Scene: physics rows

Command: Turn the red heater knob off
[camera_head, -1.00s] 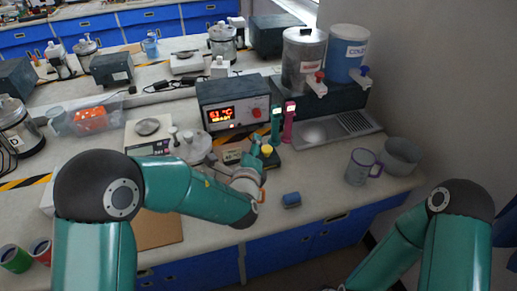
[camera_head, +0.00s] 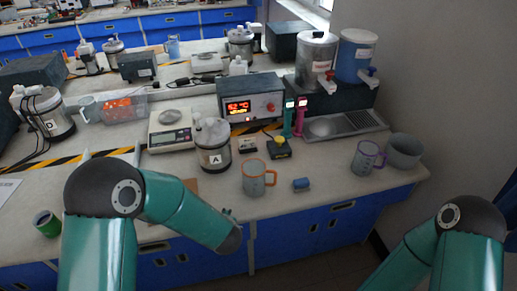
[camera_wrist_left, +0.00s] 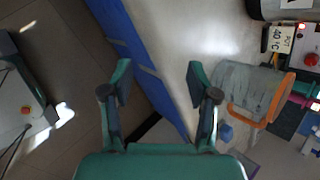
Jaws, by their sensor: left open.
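The heater (camera_head: 252,100) is a dark box at the back of the bench with a lit red display that seems to read 52 °C. Its red knob (camera_head: 270,106) is on the right of the front panel; its exact setting is too small to read. The knob also shows at the right edge of the left wrist view (camera_wrist_left: 312,60). My left gripper (camera_wrist_left: 160,84) is open and empty in the left wrist view, over the bench's front edge, well short of the heater. In the head view my left forearm hides it. My right gripper is out of view.
A grey mug with an orange handle (camera_head: 254,180) stands near the bench front, beside my left gripper. Jar A (camera_head: 213,158), a black device with a yellow top (camera_head: 279,152) and upright green and pink tools (camera_head: 299,115) stand before the heater. A blue block (camera_head: 301,184) lies right of the mug.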

